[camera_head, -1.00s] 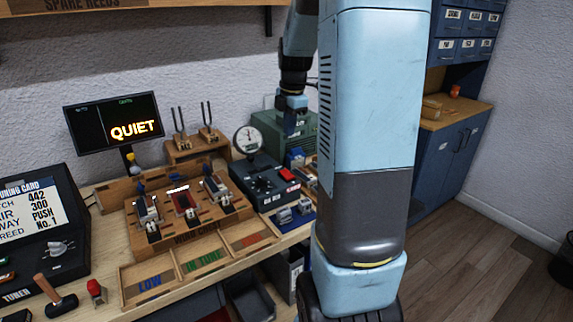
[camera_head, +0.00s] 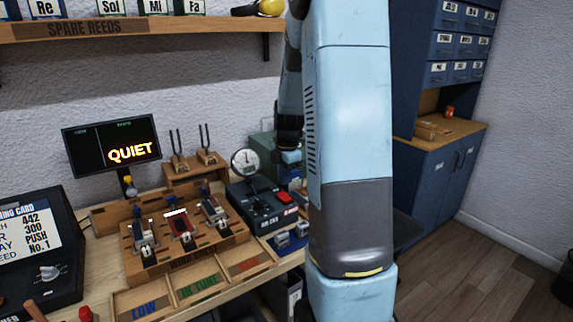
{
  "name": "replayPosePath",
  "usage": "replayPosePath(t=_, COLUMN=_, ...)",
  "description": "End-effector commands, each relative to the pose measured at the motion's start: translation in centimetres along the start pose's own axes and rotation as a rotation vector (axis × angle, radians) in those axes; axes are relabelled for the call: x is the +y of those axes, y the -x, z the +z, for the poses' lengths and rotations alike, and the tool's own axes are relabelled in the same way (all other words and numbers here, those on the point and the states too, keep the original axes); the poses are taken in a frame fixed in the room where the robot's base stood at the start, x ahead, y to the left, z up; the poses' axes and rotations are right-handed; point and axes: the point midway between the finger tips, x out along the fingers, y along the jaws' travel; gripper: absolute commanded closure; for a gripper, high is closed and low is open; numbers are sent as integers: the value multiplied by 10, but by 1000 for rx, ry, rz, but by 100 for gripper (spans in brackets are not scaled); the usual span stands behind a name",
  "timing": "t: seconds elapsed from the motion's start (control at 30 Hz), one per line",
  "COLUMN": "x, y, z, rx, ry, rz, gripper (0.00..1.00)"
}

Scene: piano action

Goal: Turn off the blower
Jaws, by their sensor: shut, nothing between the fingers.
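A dark control box (camera_head: 252,208) with knobs and lettering on its front stands on the bench, with a round dial gauge (camera_head: 245,161) at its back. A red switch (camera_head: 284,197) sits on the box's right side; its position is too small to read. A green machine (camera_head: 261,145) stands behind, partly covered by my arm. Which of these is the blower is not clearly labelled. My gripper (camera_head: 289,162) is shut and empty, pointing down behind and above the red switch, apart from it as far as I can see. Its fingertips are hard to make out.
A wooden rack (camera_head: 185,250) with reeds and sorting trays stands left of the box. A monitor (camera_head: 112,145) reads QUIET. Tuning forks (camera_head: 192,150) stand behind the rack. A shelf (camera_head: 140,27) hangs above. Small blue holders (camera_head: 291,236) sit in front of the box.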

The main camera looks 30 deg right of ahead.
Motion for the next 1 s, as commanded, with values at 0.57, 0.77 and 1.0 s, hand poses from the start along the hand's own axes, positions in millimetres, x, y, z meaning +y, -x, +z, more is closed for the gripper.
replayPosePath(t=0.57, x=0, y=-42, z=0, rx=0, ry=-1, rz=1, gripper=100)
replayPosePath(t=0.77, x=0, y=-42, z=1, rx=0, ry=-1, rz=0, gripper=100)
replayPosePath(t=1.0, x=-2, y=-43, z=8, rx=-1, ry=-14, rz=-16, gripper=100)
